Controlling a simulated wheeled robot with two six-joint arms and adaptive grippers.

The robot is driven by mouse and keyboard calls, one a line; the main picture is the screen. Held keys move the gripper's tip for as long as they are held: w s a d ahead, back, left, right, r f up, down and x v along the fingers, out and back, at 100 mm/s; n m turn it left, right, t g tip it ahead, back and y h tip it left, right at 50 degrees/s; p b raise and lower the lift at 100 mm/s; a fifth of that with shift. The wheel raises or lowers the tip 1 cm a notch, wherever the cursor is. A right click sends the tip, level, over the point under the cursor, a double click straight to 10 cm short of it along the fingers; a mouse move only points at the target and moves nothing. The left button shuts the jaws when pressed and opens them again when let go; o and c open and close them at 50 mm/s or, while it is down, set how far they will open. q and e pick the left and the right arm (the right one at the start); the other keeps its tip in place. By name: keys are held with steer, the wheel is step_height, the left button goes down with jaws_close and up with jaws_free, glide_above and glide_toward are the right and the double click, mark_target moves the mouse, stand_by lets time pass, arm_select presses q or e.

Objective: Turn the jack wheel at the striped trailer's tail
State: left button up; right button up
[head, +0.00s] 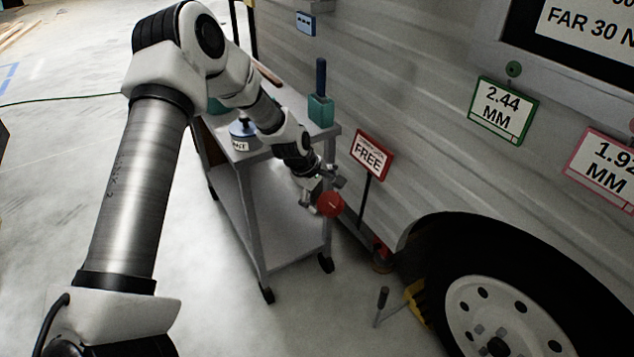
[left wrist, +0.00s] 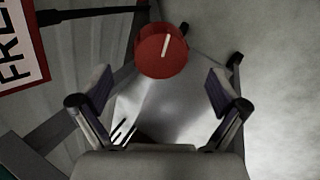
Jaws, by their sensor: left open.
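The red jack wheel (head: 330,204) is a small round disc beside the ribbed grey trailer wall (head: 420,60). In the left wrist view the wheel (left wrist: 161,50) shows a white line on its face. My left gripper (head: 322,187) is right by the wheel in the head view. In the left wrist view the left gripper (left wrist: 158,92) is open, with its fingers wide apart. The wheel lies beyond the fingertips there, roughly centred between them. Whether any finger touches it I cannot tell. My right gripper is in neither view.
A grey cart (head: 253,205) stands behind my left arm, carrying a teal block (head: 320,111) with a dark handle. A red-framed FREE sign (head: 371,156) is close to the right of the gripper. The trailer tyre (head: 455,235) and a yellow chock (head: 415,298) are lower right. Floor is open at left.

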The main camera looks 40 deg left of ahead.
arm_select(q)
steer(key=v, duration=0.5)
steer(key=shift+r, duration=0.15)
